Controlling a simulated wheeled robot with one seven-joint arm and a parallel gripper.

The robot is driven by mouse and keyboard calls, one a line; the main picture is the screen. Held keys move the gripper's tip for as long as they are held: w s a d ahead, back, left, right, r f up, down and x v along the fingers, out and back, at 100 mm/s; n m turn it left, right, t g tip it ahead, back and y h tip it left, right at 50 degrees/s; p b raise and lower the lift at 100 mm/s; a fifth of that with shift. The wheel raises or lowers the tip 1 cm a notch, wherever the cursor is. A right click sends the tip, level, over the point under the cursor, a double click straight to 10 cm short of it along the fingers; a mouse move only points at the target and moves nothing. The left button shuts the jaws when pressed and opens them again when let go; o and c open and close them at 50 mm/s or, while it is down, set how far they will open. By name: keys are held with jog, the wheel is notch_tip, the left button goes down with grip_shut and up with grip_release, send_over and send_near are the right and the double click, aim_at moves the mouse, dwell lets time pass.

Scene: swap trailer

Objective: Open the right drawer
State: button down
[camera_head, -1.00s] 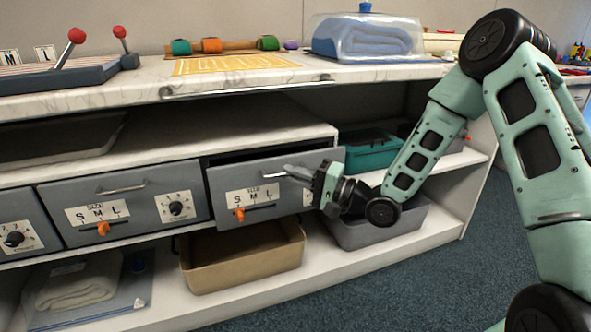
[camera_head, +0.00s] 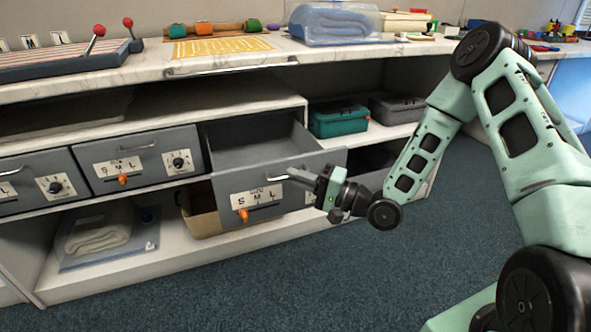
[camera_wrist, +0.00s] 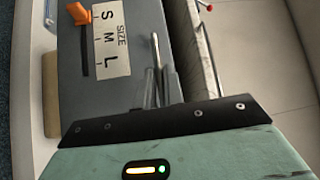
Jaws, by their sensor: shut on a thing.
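The right drawer (camera_head: 232,187) is grey, with a SIZE S M L label, an orange slider and a metal bar handle on its front. It stands well out from the cabinet, and its empty-looking inside (camera_head: 255,140) shows from above. My gripper (camera_head: 296,177) is shut on the drawer's handle at the right part of the front. In the wrist view the handle (camera_wrist: 155,60) runs up from between the fingers, beside the label and orange slider (camera_wrist: 78,14). The fingertips are partly hidden there by the gripper's body.
Another grey drawer (camera_head: 140,160) to the left is closed. A tan bin (camera_head: 200,215) sits on the lower shelf, partly behind the open drawer. A teal box (camera_head: 338,119) and a grey box (camera_head: 398,109) stand on the right shelf. The carpet (camera_head: 260,285) in front is clear.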

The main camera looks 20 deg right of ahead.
jog(key=shift+s+d, duration=0.1)
jog(key=shift+s, duration=0.4)
jog(key=c, duration=1.5)
grip_release()
jog(key=p+v, duration=0.3)
jog(key=v, duration=1.4)
jog(key=shift+s, duration=0.2)
